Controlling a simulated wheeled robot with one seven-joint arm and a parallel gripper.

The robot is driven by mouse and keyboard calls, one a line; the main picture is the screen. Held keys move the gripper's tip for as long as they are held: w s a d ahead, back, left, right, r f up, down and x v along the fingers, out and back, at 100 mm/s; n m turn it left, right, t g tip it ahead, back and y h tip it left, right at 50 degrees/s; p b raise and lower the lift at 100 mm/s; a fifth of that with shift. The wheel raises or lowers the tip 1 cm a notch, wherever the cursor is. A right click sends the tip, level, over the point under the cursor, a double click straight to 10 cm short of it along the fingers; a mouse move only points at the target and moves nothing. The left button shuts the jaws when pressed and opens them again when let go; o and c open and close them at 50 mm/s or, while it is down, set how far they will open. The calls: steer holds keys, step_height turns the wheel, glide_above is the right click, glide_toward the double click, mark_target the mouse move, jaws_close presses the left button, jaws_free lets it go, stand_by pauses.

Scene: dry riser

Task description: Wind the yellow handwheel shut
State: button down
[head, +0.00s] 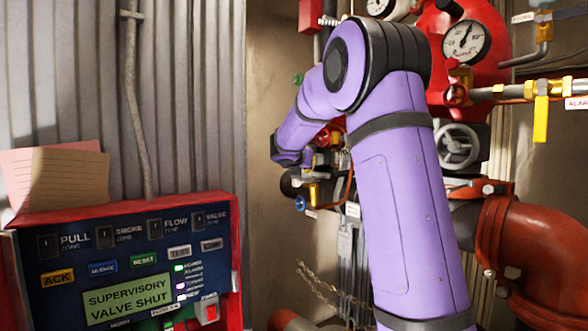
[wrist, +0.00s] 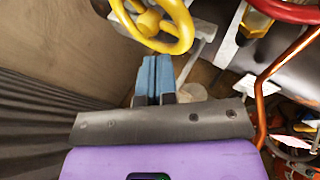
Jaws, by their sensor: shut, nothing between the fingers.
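The yellow handwheel (wrist: 183,20) is at the top of the wrist view, with its rim, spokes and hub partly cut off by the frame edge. My gripper (wrist: 154,62) has blue fingers, shut together with nothing between them. The fingertips are just below the near rim of the wheel in the picture; I cannot tell whether they touch it. In the head view my purple arm covers the middle, and the yellow handwheel cannot be made out clearly there.
A red handwheel (wrist: 296,8) and a copper tube (wrist: 276,75) are right of my gripper. In the head view, a control panel (head: 125,265) reading "SUPERVISORY VALVE SHUT" stands left. A grey handwheel (head: 457,146), a gauge (head: 466,41) and a red pipe (head: 540,255) are right.

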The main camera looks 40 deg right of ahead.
step_height(320, 180, up, 5)
steer(key=w, duration=0.3)
step_height(320, 180, down, 6)
steer(key=s, duration=0.1)
steer(key=shift+s+d, duration=0.2)
steer(key=shift+d, duration=0.1)
steer(key=shift+d, duration=0.35)
stand_by(0.6)
steer(key=shift+a, duration=0.1)
